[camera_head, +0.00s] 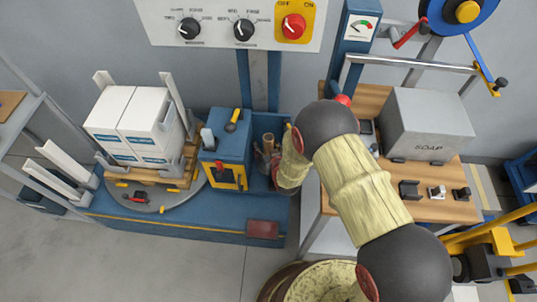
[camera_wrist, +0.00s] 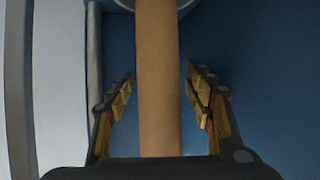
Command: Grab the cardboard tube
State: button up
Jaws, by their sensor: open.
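The cardboard tube (camera_wrist: 158,85) is tan and runs lengthwise through the middle of the wrist view. My gripper (camera_wrist: 160,75) is open, with one finger on each side of the tube and a visible gap on both sides. The tube's far end reaches a pale round rim at the top of the wrist view, and its near end is hidden behind the gripper body. In the head view, a small brown upright piece of the tube (camera_head: 268,143) shows in the blue bin beside my arm. My arm hides most of the gripper there.
A blue cabinet (camera_head: 228,150) with a yellow-framed front stands left of the bin. Stacked white boxes (camera_head: 135,120) sit on a pallet farther left. Right of my arm, a wooden bench (camera_head: 440,190) carries a grey box marked SOAP (camera_head: 428,120). A control panel (camera_head: 215,25) hangs behind.

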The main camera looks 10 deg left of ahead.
jog(key=shift+w+a+f, duration=0.25)
jog(key=shift+w+f, duration=0.1)
jog(key=shift+w, duration=0.2)
jog(key=shift+c, duration=0.7)
jog(key=c, duration=1.1)
grip_shut()
